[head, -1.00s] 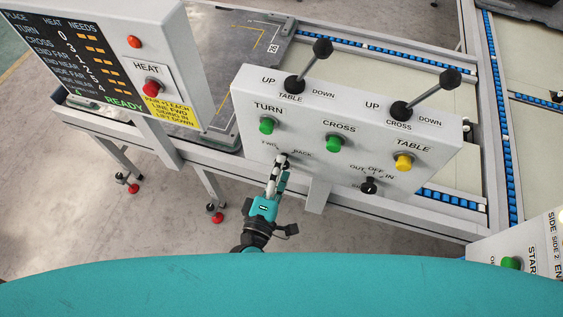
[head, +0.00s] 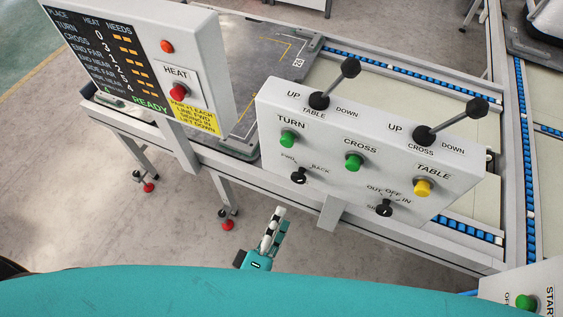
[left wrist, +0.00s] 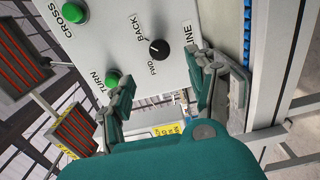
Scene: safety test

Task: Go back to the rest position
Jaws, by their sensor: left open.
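My left gripper (head: 274,222) is in the head view at the lower middle, below the control box (head: 340,185) and clear of it. In the left wrist view, its two fingers (left wrist: 160,95) are spread apart with nothing between them. The black FWD/BACK knob (left wrist: 159,49) shows beyond the fingers, on the panel's face, apart from them. In the head view, this knob (head: 298,176) sits under the green TURN button (head: 288,139). My right gripper is not in view.
The control box carries two black levers, a green CROSS button (head: 353,162), a yellow TABLE button (head: 423,187) and an OUT/OFF/IN knob (head: 384,207). A HEAT panel (head: 215,60) stands at the left. A white console (head: 520,290) is at the lower right. Floor is bare at the lower left.

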